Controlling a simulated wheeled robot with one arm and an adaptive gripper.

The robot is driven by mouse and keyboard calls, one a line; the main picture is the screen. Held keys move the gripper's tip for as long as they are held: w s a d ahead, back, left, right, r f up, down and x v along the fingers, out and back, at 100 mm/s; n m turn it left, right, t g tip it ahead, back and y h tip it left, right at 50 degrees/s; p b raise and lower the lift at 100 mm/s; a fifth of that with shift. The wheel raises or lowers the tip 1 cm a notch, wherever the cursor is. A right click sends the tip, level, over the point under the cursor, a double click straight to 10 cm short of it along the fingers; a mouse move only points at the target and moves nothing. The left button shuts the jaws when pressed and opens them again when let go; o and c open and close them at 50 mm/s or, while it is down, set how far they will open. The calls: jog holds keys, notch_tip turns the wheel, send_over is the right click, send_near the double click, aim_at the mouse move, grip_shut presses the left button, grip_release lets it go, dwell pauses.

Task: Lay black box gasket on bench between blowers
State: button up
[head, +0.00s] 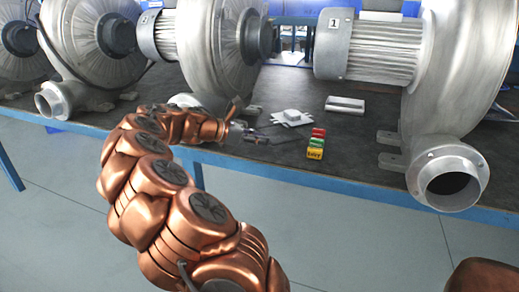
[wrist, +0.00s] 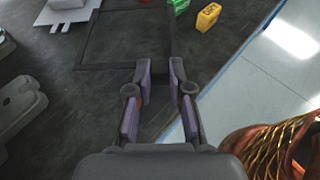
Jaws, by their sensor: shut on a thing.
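The black box gasket (wrist: 108,67) shows in the wrist view as a thin dark square outline against the dark bench (wrist: 60,120). My gripper (wrist: 160,66) has its fingertips at the gasket's near right corner and is shut on it, with a narrow gap between the pads. I cannot tell whether the rest of the gasket touches the bench. In the head view my gripper (head: 258,136) is low over the bench's front part, between the middle blower (head: 212,45) and the right blower (head: 455,65). The gasket is hard to make out there.
A white plate with a raised block (head: 292,118) lies just beyond my gripper. Red, green and yellow blocks (head: 316,146) stand to the right near the front edge. A light metal bar (head: 345,104) lies farther back. Blower feet (wrist: 18,100) are left of my gripper.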

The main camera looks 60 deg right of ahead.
aim_at(259, 155)
notch_tip(259, 155, down, 4)
jog(key=shift+r+b, duration=0.2)
jog(key=shift+b, duration=0.55)
jog(key=o, duration=0.8)
jog(key=p+v, duration=0.3)
jog(key=v, duration=0.9)
jog(key=shift+r, duration=0.2)
